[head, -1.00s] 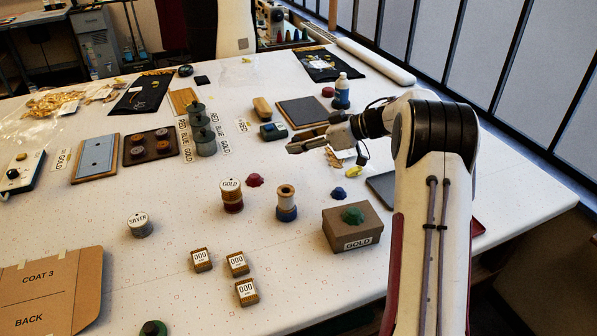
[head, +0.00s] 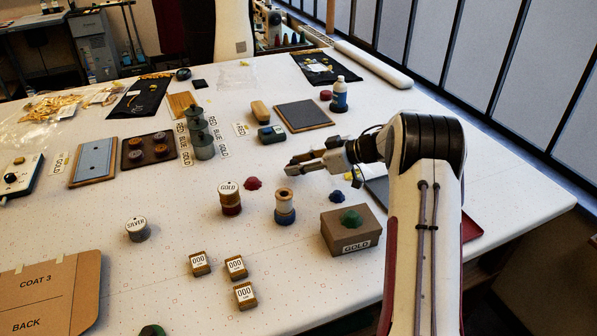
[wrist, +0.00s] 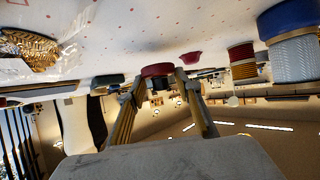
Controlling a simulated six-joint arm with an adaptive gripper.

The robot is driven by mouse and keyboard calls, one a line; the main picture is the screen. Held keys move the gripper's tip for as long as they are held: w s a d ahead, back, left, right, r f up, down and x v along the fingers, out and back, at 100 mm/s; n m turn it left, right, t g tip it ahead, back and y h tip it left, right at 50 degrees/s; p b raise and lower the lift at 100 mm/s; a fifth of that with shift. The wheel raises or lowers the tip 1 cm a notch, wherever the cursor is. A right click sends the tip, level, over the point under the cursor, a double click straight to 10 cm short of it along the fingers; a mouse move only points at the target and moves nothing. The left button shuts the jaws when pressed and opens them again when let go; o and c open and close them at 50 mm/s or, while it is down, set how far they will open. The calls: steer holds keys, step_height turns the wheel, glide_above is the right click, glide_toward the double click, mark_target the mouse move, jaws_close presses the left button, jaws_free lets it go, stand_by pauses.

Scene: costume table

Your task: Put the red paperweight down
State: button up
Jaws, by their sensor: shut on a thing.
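My gripper (head: 292,165) reaches to the left above the table, behind the blue-based spool. In the wrist view, which shows the table at the top, my gripper (wrist: 160,82) is shut on a dark red, round thing (wrist: 157,70), which looks like the red paperweight. A darker, narrower part of it sits between the fingertips. It appears held clear of the table. In the head view I cannot make it out at the fingers.
A red faceted piece (head: 252,183) lies left of my gripper, close to the GOLD spool (head: 230,198) and the blue-based spool (head: 285,207). A cardboard box (head: 352,232) with a green piece (head: 350,218) stands nearer. A dark framed pad (head: 303,114) lies behind.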

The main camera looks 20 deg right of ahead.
steer(key=shift+f, duration=1.3)
steer(key=shift+f, duration=0.15)
steer(key=o, duration=1.3)
steer(key=v, duration=1.2)
